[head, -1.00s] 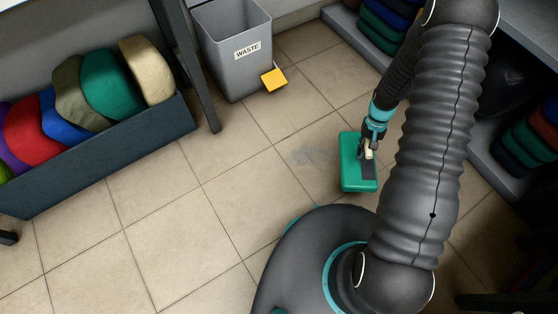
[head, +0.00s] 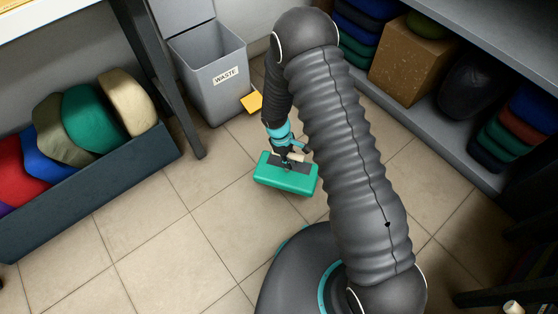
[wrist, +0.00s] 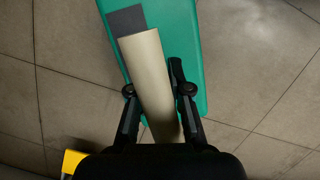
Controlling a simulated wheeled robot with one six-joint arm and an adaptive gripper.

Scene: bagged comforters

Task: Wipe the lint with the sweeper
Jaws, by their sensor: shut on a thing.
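The sweeper (head: 270,178) is a teal block with a dark grey patch on top and a cream handle (wrist: 150,65). It lies on the tiled floor in the head view, left of my arm, and its teal body fills the top middle of the wrist view (wrist: 183,30). My gripper (head: 288,153) is shut on the cream handle, with one finger on each side of it in the wrist view (wrist: 157,92). No lint shows now; the floor under the sweeper is hidden.
A grey bin marked WASTE (head: 213,92) stands at the back, with a yellow piece (head: 251,102) at its foot. A dark trough of coloured cushions (head: 100,185) is on the left. Shelves with folded items and a brown box (head: 412,60) line the right. Floor in front is clear.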

